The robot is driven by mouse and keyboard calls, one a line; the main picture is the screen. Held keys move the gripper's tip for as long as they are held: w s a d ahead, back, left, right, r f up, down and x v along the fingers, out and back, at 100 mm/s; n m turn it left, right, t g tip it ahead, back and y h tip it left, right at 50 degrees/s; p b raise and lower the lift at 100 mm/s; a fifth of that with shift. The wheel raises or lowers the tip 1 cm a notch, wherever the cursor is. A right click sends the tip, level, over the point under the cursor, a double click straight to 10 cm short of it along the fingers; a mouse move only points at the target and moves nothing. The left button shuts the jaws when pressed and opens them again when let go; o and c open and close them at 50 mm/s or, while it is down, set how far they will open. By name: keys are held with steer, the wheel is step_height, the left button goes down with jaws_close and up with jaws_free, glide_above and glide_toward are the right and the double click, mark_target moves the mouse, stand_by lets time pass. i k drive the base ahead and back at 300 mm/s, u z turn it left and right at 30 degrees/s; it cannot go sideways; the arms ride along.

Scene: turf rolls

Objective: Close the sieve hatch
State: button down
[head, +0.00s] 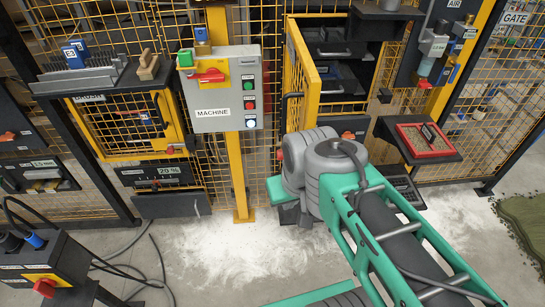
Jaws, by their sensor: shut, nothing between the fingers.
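A yellow-framed mesh door (301,75) at the middle stands swung open, with a dark handle (291,107) on its edge. Dark shelves or drawers show in the opening to its right. A second yellow-framed mesh hatch (128,124) is at the left, under a shelf; its label is too small to read, and I cannot tell whether it is fully shut. I cannot read which one is the sieve hatch. My grey and green arm reaches in from the lower right, in front of the area below the open door. My gripper is not visible, hidden by the arm or out of frame.
A grey MACHINE control box (222,88) with a red switch hangs on a yellow post. A red-rimmed tray (428,140) sits on a shelf at the right. A dark box with a red knob (44,287) stands at lower left, near loose cables. The powder-dusted floor (205,255) is mostly free.

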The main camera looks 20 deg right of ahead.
mark_target(294, 40)
steer(key=u, duration=0.1)
steer(key=k, duration=0.35)
steer(key=u, duration=1.45)
steer(key=i, duration=0.8)
steer(key=z, duration=0.4)
